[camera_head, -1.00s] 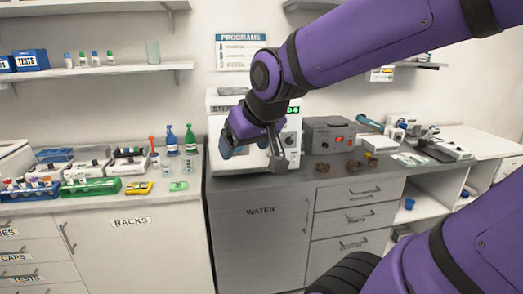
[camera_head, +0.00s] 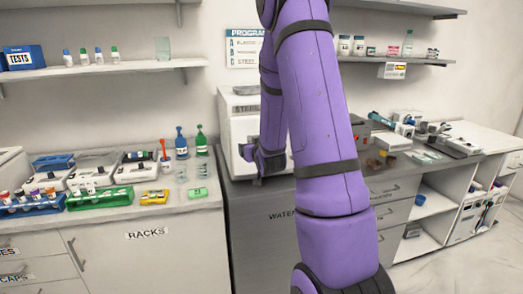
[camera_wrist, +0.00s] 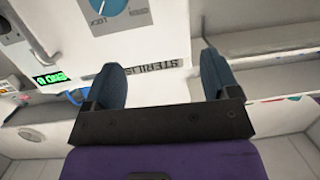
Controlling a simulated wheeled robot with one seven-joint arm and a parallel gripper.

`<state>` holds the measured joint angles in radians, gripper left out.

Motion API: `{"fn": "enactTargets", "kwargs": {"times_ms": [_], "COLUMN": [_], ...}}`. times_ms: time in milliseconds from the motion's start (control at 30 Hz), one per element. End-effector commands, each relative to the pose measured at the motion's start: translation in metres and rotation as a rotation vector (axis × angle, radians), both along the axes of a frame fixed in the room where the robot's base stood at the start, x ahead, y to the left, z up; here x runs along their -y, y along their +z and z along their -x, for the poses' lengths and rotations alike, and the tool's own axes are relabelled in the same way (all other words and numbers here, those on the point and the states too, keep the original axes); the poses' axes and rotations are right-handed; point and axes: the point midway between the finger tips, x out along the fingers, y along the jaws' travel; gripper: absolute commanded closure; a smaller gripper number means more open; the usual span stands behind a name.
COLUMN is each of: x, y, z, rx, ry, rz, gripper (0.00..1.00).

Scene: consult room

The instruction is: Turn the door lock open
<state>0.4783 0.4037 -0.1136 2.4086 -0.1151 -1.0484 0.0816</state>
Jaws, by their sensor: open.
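The white steriliser (camera_head: 240,104) stands on the counter, largely hidden behind my purple arm in the head view. In the wrist view its front shows a round blue lock dial (camera_wrist: 103,12) with a pale pointer line, cut off by the top edge. The word LOCK is printed by the dial, with another small label to its right. My gripper (camera_wrist: 163,78) is open and empty, its two blue-padded fingers spread. The dial lies beyond the fingertips, up and left of the gap, apart from them. In the head view my gripper (camera_head: 255,158) is low by the steriliser's front, partly hidden.
A green lit display (camera_wrist: 50,78) is on the steriliser. Left on the counter are tube racks (camera_head: 100,198) and blue and green bottles (camera_head: 182,143). Right of my arm are small devices (camera_head: 392,140). Shelves (camera_head: 125,69) hang above.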

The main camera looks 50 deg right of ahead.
Motion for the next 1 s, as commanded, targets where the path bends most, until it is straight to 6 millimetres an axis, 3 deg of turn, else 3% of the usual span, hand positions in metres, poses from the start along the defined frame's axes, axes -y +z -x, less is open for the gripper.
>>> {"fn": "enactTargets", "kwargs": {"times_ms": [33, 200, 500, 667, 1000], "x": [0.013, 0.041, 0.057, 0.066, 0.097], "y": [-0.016, -0.044, -0.061, -0.061, -0.060], "z": [0.003, 0.015, 0.023, 0.008, -0.042], "rx": [0.021, 0.109, 0.171, 0.175, 0.173], "ry": [-0.015, -0.045, -0.060, -0.059, -0.060], "rz": [0.012, 0.060, 0.096, 0.097, 0.098], "gripper": [0.19, 0.19, 0.19, 0.19, 0.19]}}
